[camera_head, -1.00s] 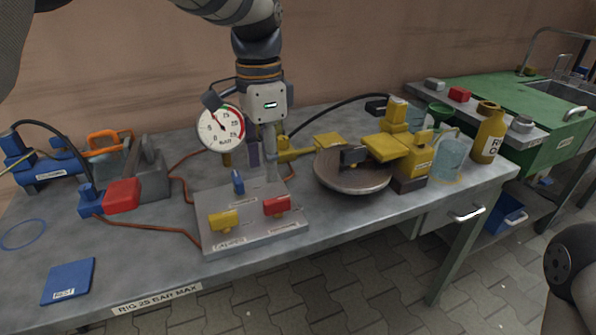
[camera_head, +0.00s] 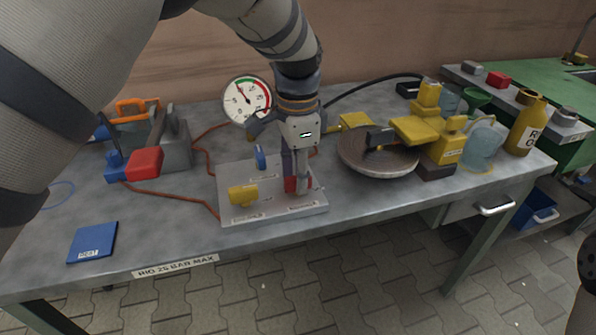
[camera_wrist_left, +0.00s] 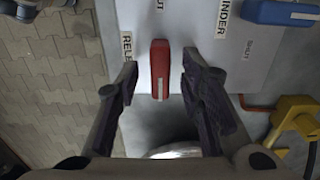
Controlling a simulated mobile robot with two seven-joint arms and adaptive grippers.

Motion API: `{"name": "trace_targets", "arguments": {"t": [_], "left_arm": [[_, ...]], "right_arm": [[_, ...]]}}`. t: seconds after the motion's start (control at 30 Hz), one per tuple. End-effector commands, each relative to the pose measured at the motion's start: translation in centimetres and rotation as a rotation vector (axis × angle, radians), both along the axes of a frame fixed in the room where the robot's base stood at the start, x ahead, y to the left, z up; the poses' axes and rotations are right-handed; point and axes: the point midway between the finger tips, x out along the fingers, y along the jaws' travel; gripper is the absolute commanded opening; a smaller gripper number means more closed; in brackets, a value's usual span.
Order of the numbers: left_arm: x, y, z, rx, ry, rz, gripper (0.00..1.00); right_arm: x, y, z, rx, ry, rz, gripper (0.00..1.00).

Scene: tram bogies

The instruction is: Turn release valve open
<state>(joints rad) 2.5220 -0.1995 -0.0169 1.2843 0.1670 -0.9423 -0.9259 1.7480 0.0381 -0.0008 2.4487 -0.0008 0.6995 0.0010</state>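The red valve handle (camera_wrist_left: 159,70) is beside a label reading "RELE…" in the left wrist view. It sits on the grey valve plate (camera_head: 233,181) on the bench. In the head view the red handle (camera_head: 291,185) is partly hidden by my fingers. My left gripper (camera_head: 298,178) points down over it. In the left wrist view the fingers of my left gripper (camera_wrist_left: 161,76) are open, one on each side of the handle, with gaps on both sides. A yellow handle (camera_head: 243,195) and a blue handle (camera_head: 260,157) are on the same plate.
A pressure gauge (camera_head: 247,100) stands behind the plate. A round metal disc (camera_head: 375,160) with yellow parts lies to the right. A red-handled grey pump (camera_head: 175,140) is at left. A blue pad (camera_head: 92,242) lies near the front edge, with free bench around it.

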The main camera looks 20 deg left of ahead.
Motion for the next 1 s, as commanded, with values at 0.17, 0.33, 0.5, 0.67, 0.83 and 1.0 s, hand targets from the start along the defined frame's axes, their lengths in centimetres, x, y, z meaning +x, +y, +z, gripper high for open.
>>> {"name": "trace_targets", "arguments": {"t": [0.17, 0.33, 0.5, 0.67, 0.83, 1.0], "left_arm": [[0.0, 0.0, 0.0, 0.0, 0.0, 0.0, 0.1], [0.0, 0.0, 0.0, 0.0, 0.0, 0.0, 0.0], [0.0, 0.0, 0.1, 0.0, 0.0, 0.01, 0.0], [0.0, 0.0, 0.1, 0.0, 0.0, 0.059, 0.0], [0.0, 0.0, 0.2, -0.001, -0.001, 0.168, 0.0], [0.0, 0.0, 0.2, -0.001, -0.001, 0.322, 0.0]], "right_arm": [[0.0, 0.0, 0.0, 0.0, 0.0, 0.0, 0.0], [0.0, 0.0, 0.0, 0.0, 0.0, 0.0, 0.0], [0.1, 0.0, 0.1, 0.0, -0.002, 0.0, 0.0], [0.3, 0.0, 0.3, 0.0, -0.009, 0.0, 0.0], [0.6, 0.0, 0.7, 0.0, -0.022, 0.0, 0.0], [1.1, 0.0, 1.1, 0.0, -0.037, -0.001, 0.0]]}}
